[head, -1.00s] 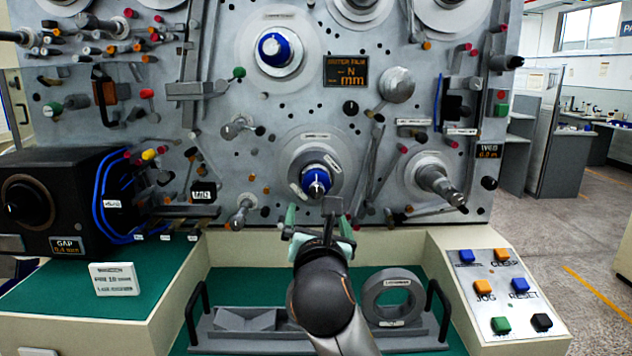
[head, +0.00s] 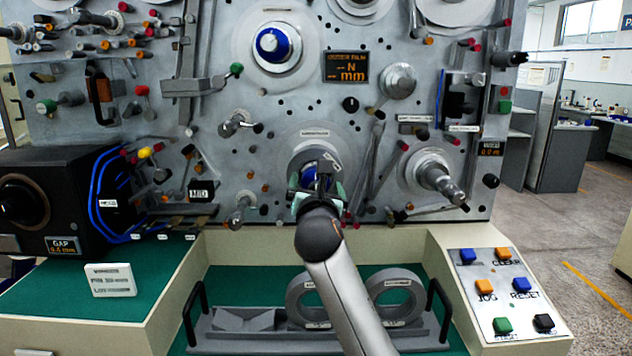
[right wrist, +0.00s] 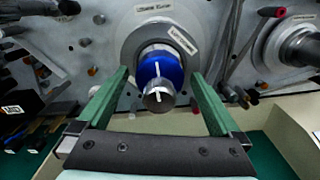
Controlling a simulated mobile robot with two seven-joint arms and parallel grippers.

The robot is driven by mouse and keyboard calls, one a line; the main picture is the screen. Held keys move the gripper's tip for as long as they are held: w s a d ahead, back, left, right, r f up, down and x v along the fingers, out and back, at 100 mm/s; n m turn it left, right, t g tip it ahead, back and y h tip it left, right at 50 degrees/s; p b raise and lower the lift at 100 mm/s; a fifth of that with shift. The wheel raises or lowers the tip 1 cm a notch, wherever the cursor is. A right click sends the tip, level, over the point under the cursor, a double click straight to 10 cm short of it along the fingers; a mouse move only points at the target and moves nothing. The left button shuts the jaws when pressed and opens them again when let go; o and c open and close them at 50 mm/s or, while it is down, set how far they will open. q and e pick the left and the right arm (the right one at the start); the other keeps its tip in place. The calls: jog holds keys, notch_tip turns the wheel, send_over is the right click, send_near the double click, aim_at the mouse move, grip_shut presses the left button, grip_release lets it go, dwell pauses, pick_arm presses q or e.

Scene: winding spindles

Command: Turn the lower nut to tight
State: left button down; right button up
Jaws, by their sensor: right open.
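The lower nut (right wrist: 160,68) is a blue ring with a white mark, on a spindle with a metal tip that also carries a white mark. The nut sits in front of a grey disc on the machine panel. In the head view the lower nut (head: 308,172) is partly hidden behind my right gripper (head: 318,190). In the right wrist view my right gripper (right wrist: 160,100) is open, its green fingers on either side of the spindle tip and apart from it. My left gripper is not in view. An upper blue nut (head: 272,44) sits higher on the panel.
A bare spindle (head: 438,180) sticks out right of the lower nut. Below, a grey tray (head: 240,342) with grey rings (head: 396,290) stands on the green bench. A button panel (head: 500,290) is at right, a black gauge box (head: 60,200) at left.

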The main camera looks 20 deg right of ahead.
jog(key=shift+x, duration=0.8)
jog(key=c, duration=1.3)
